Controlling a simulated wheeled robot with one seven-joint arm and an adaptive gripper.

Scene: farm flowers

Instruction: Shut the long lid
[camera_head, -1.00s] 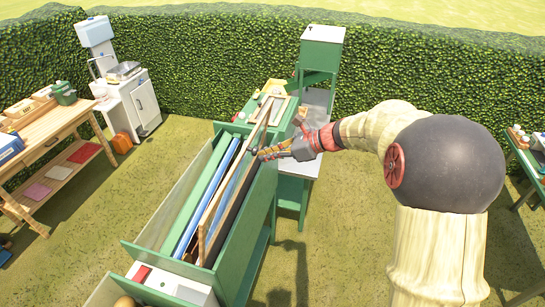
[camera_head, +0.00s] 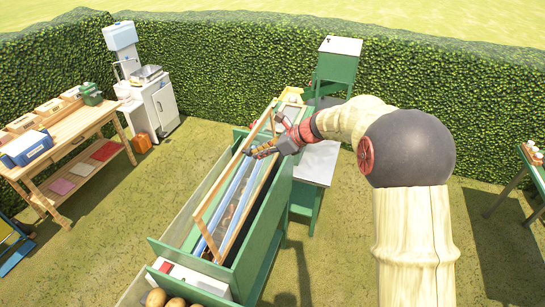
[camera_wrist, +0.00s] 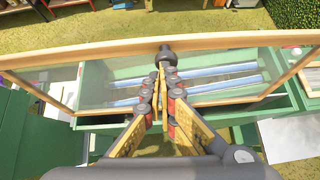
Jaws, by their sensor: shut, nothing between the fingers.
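The long lid (camera_head: 209,240) is a clear panel in a pale wooden frame over the long green box (camera_head: 268,222). It stands tilted, its upper rail raised over the box and its lower rail near the box's right side. My gripper (camera_head: 256,150) is at the upper rail, its fingers closed and empty. In the wrist view the lid (camera_wrist: 80,54) spans the picture, and the fingertips (camera_wrist: 163,68) are at its far rail, beside a dark round knob (camera_wrist: 166,52). I cannot tell whether they touch. Blue bars (camera_wrist: 190,72) show through the panel.
A bin with round brown items (camera_head: 165,300) stands at the box's front end. A green stand with a pale top (camera_head: 340,47) is behind it. A wooden bench (camera_head: 75,135) and a white cabinet (camera_head: 158,105) are at left.

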